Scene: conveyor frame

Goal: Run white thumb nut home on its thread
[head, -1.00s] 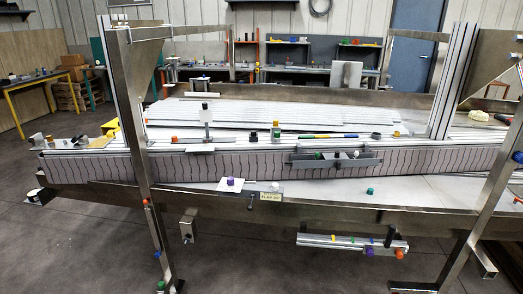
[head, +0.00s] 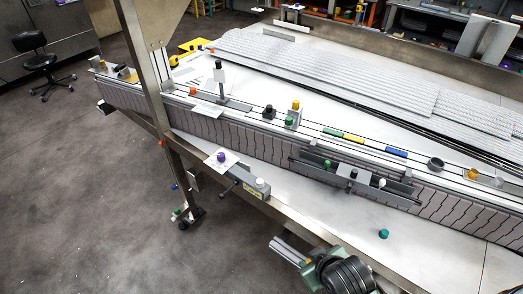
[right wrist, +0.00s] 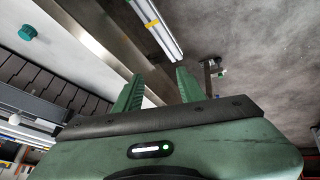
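Two white knobs could be the white thumb nut, and I cannot tell which. One white knob (head: 260,183) is on the grey block with a side handle, at the frame's near edge. The other white knob (head: 382,183) is at the right of the grey bracket (head: 345,181) on the conveyor's side. Their threads are too small to make out. My right gripper (right wrist: 158,78) is open and empty in the right wrist view, fingers apart. Its green and black wrist (head: 340,272) shows at the bottom of the head view, apart from both knobs. My left gripper is out of view.
A purple knob (head: 221,157) sits on a white plate left of the block. A teal cap (head: 384,234) lies on the pale shelf, also in the right wrist view (right wrist: 27,32). A steel post (head: 149,80) rises at left.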

